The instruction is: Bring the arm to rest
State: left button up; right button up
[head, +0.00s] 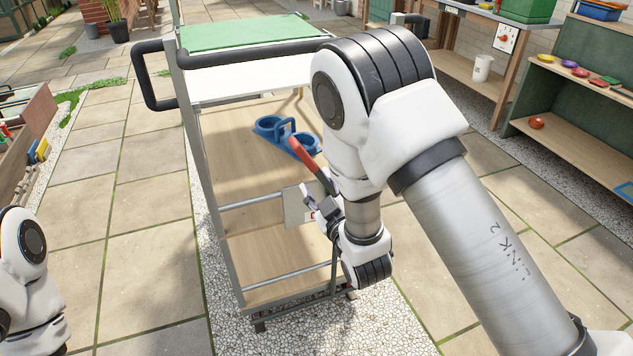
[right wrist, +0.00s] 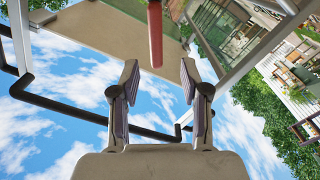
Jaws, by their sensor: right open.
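My right gripper (head: 320,201) is in front of the cart's open side in the head view. In the right wrist view (right wrist: 160,76) its two fingers are spread apart. A red handle (head: 306,154) slants down towards the gripper. In the right wrist view the red handle (right wrist: 155,35) hangs in from the top, its end near the gap between the fingertips; I cannot tell whether it lies between them or beyond. The fingers are not closed on it. Of my left arm, only a part shows at the lower left of the head view; its gripper is out of view.
The cart (head: 194,150) has a green top (head: 240,34), black handles and wooden shelves. A blue two-cup holder (head: 268,125) sits on a shelf. A bench with a white mug (head: 482,68) and a shelf with small coloured dishes (head: 570,64) stand right. Paving left of the cart is clear.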

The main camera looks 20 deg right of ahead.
jog(key=s+d+f+m+g, duration=0.1)
jog(key=s+d+f+g, duration=0.15)
jog(key=s+f, duration=0.5)
jog(key=s+d+f+m+g+h, duration=0.15)
jog(key=s+f+g, duration=0.3)
jog(key=f, duration=0.55)
jog(key=s+d+f+m+g, duration=0.1)
jog(key=s+d+f+g, duration=0.15)
jog(key=s+f, duration=0.5)
jog(key=s+a+f+m+g, duration=0.1)
jog(key=s+f+m+g, duration=0.1)
jog(key=s+g, duration=0.35)
jog(key=s+f+m+g, duration=0.2)
jog(key=s+f+g, duration=0.1)
jog(key=s, duration=0.6)
notch_tip(320, 180, up, 13)
jog(key=p, duration=1.3)
jog(key=shift+r+y+p, duration=0.15)
jog(key=shift+y+p, duration=0.25)
jog(key=shift+y, duration=0.05)
jog(key=shift+w+n, duration=0.15)
jog(key=shift+n, duration=0.1)
jog(key=shift+c, duration=0.4)
